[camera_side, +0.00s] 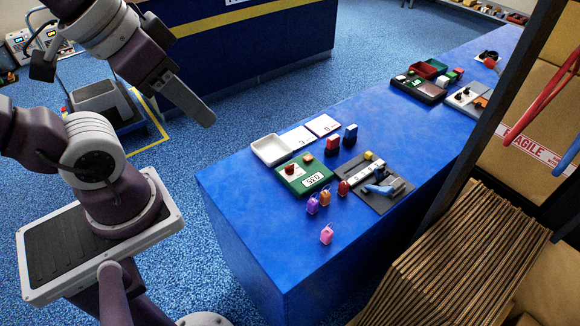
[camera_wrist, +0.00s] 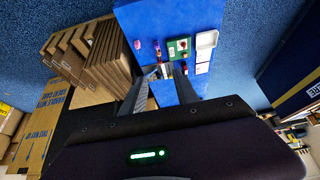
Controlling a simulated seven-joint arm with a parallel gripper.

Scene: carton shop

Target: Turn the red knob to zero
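The red knob (camera_side: 290,169) sits on the left part of a green box (camera_side: 301,181) on the blue bench. The box has a white display with digits that I cannot read for sure. The green box also shows small in the wrist view (camera_wrist: 180,48), beyond my fingers; the knob's pointing direction is too small to tell. My gripper (camera_side: 205,118) is up and left of the bench, well apart from the box and touching nothing. In the wrist view my gripper (camera_wrist: 160,77) has its two fingers spread with nothing held between them.
A grey plate (camera_side: 391,200) with a blue part lies right. Several small bags, including a pink one (camera_side: 326,235), stand in front. Stacked cardboard (camera_side: 455,265) fills the right.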

